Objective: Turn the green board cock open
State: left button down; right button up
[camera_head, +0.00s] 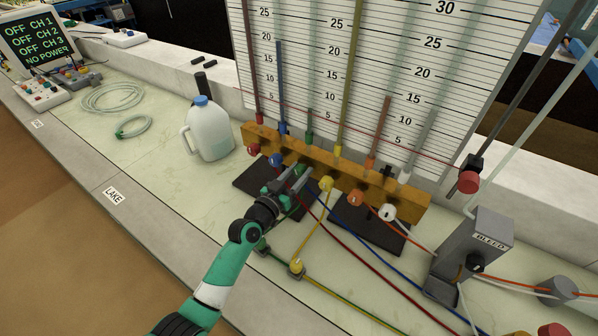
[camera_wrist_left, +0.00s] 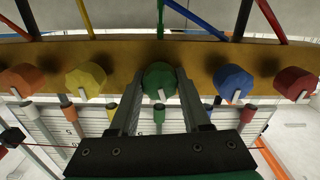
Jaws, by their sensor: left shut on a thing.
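The green board cock (camera_wrist_left: 160,80) is a rounded knob on the yellow-brown manifold bar (camera_wrist_left: 124,62), with a pale mark on its lower edge pointing roughly down in the left wrist view. My left gripper (camera_wrist_left: 161,76) has one finger on each side of the knob and is shut on it. In the head view the left gripper (camera_head: 292,180) reaches the bar (camera_head: 409,196) from the front and largely hides the green cock. My right gripper is not in view.
The blue cock (camera_wrist_left: 234,81) and the yellow cock (camera_wrist_left: 86,80) flank the green one closely. A graduated tube board (camera_head: 350,75) rises behind. Coloured tubes run in front to the bleed box (camera_head: 470,250). A jug (camera_head: 209,133) stands at left.

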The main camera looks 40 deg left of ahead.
pick_arm(q)
jog(key=n, duration=0.3)
jog(key=shift+n, duration=0.4)
jog(key=n+p, duration=0.1)
jog(key=n, duration=0.2)
jog(key=shift+n, duration=0.3)
jog(key=n, duration=0.3)
jog(key=shift+n, duration=0.3)
jog(key=shift+n+p, duration=0.45)
jog(key=shift+n, duration=1.45)
jog(key=shift+c, duration=1.9)
grip_release()
jog(key=shift+f, duration=0.1)
jog(key=shift+s, duration=0.1)
